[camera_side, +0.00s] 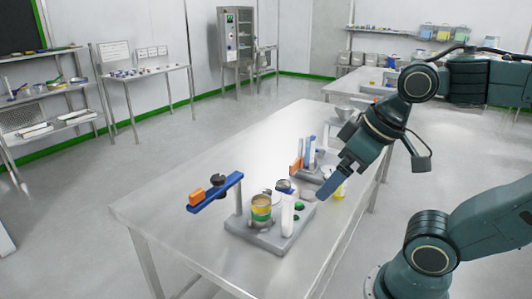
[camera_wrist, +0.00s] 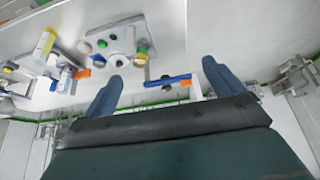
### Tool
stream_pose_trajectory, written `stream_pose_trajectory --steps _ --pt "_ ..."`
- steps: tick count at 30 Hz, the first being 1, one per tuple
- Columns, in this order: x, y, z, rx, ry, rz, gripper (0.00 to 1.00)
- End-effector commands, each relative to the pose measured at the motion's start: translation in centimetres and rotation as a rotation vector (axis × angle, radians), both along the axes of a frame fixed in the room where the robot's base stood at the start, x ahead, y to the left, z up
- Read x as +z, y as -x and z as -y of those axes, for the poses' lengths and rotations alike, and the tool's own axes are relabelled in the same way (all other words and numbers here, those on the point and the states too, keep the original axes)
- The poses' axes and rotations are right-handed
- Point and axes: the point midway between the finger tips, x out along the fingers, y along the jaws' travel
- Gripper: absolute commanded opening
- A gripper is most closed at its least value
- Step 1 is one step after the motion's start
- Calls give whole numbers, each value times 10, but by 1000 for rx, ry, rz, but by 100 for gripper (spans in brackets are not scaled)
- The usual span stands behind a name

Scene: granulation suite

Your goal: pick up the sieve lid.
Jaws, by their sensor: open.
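A small stack of yellow and green rings (camera_side: 261,209), which looks like the sieve stack, stands on a grey base plate (camera_side: 270,238) on the steel table. I cannot tell for certain which piece is the sieve lid; a greyish round top covers the stack.
A blue bar (camera_side: 217,192) carrying an orange block (camera_side: 196,196) juts out left of the stack. A second rack with blue and orange parts (camera_side: 306,160) stands behind, with a bowl (camera_side: 345,112) farther back.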

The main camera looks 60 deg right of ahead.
Motion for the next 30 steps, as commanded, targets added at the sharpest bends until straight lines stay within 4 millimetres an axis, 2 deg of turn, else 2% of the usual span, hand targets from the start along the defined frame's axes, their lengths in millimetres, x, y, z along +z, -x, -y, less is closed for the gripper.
stream_pose_trajectory --steps 5,8,20,26,30 --pt "0 0 0 0 0 0 93" --pt "0 0 0 0 0 0 79" --pt "2 -3 1 -14 -4 -5 79" --pt "7 -19 8 -85 -25 -34 79" --pt "12 -38 18 -175 -54 -70 79"
